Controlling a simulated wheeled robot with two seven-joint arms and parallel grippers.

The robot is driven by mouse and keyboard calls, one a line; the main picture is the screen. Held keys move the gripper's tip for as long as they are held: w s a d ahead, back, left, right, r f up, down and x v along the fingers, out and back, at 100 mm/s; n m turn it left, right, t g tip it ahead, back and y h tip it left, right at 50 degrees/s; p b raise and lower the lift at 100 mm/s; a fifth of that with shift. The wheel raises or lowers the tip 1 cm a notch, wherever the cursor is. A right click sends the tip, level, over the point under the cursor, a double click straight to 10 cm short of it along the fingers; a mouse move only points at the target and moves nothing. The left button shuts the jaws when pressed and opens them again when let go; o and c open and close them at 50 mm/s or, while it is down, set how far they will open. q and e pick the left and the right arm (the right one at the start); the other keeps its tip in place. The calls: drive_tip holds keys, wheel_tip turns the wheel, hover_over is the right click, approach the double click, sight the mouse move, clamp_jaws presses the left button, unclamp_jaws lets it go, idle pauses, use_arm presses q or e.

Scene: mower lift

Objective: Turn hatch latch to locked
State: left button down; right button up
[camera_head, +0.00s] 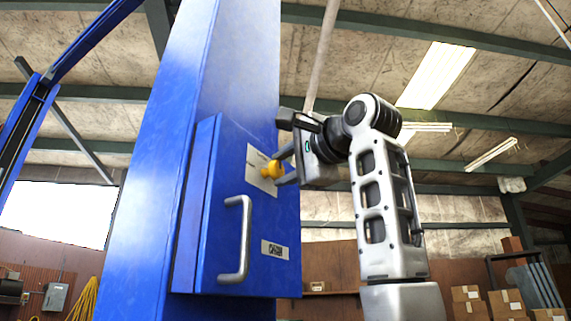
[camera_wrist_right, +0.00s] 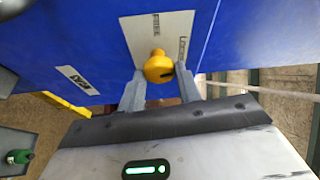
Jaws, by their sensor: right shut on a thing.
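The hatch (camera_head: 215,215) is a blue panel on a tall blue post, with a grey bar handle (camera_head: 236,240). The yellow hatch latch (camera_head: 272,170) is a knob on a pale label plate (camera_head: 257,165) above the handle; it also shows in the right wrist view (camera_wrist_right: 158,68). My right gripper (camera_head: 284,167) is at the knob, coming from the right. In the right wrist view its two grey fingers (camera_wrist_right: 160,88) stand on either side of the knob and are shut on it. My left gripper is out of view.
The blue post (camera_head: 150,170) rises beside the hatch on the left. A second label (camera_head: 275,249) sits right of the handle. Cardboard boxes (camera_head: 466,293) stand far back at the right. The space right of the post around my arm looks clear.

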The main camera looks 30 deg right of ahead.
drive_tip(key=shift+m+g, duration=0.3)
drive_tip(key=shift+m, duration=0.4)
drive_tip(key=o, duration=1)
drive_tip(key=shift+c, duration=0.2)
